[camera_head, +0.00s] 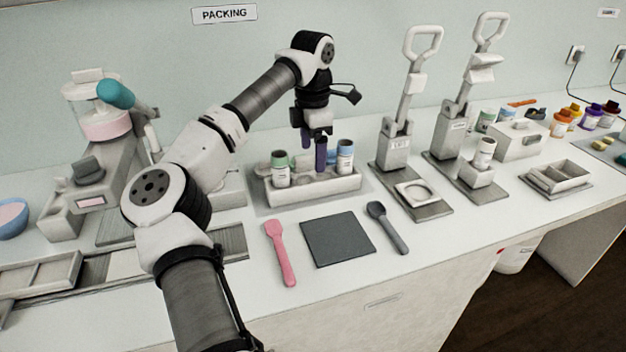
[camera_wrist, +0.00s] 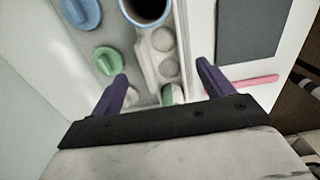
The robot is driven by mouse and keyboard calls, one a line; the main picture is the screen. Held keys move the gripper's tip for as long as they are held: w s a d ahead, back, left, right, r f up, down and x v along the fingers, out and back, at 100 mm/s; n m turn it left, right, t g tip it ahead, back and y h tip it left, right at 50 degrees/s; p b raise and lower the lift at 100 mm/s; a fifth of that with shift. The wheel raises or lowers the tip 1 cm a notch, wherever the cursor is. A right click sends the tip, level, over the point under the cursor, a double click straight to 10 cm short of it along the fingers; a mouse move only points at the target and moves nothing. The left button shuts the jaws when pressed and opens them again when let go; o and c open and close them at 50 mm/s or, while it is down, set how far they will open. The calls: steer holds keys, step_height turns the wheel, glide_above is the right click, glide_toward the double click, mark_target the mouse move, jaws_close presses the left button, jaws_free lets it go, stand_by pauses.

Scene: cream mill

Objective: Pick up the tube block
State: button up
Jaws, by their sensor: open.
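The tube block (camera_head: 318,190) is a pale, long block on a grey mat at the middle of the counter. A green-banded jar (camera_head: 280,175) stands in its left end and a blue-banded jar (camera_head: 345,160) in its right end. My gripper (camera_head: 316,165) is above the block's middle, between the jars, with purple fingers pointing down. In the wrist view the fingers are apart and the block (camera_wrist: 150,62), with empty round hollows, lies between them in the picture. My gripper (camera_wrist: 162,68) is open and empty. I cannot tell the exact height gap.
Green (camera_wrist: 108,60) and blue (camera_wrist: 80,12) caps lie behind the block. A pink spatula (camera_head: 280,252), dark square mat (camera_head: 338,240) and grey spoon (camera_head: 387,227) lie in front. A lever press (camera_head: 395,150) stands to the right and a mixer-like machine (camera_head: 100,150) to the left.

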mark_target(313, 176)
step_height(313, 176, down, 2)
steer(key=shift+f, duration=0.25)
steer(key=shift+s+d+f+p, duration=0.15)
steer(key=shift+f+p, duration=0.35)
steer(key=shift+f, duration=0.95)
steer(key=shift+s+a+f+p, duration=0.15)
steer(key=shift+f+p, duration=0.3)
steer(key=shift+f, duration=1)
steer(key=shift+d, duration=0.1)
steer(key=c, duration=1.4)
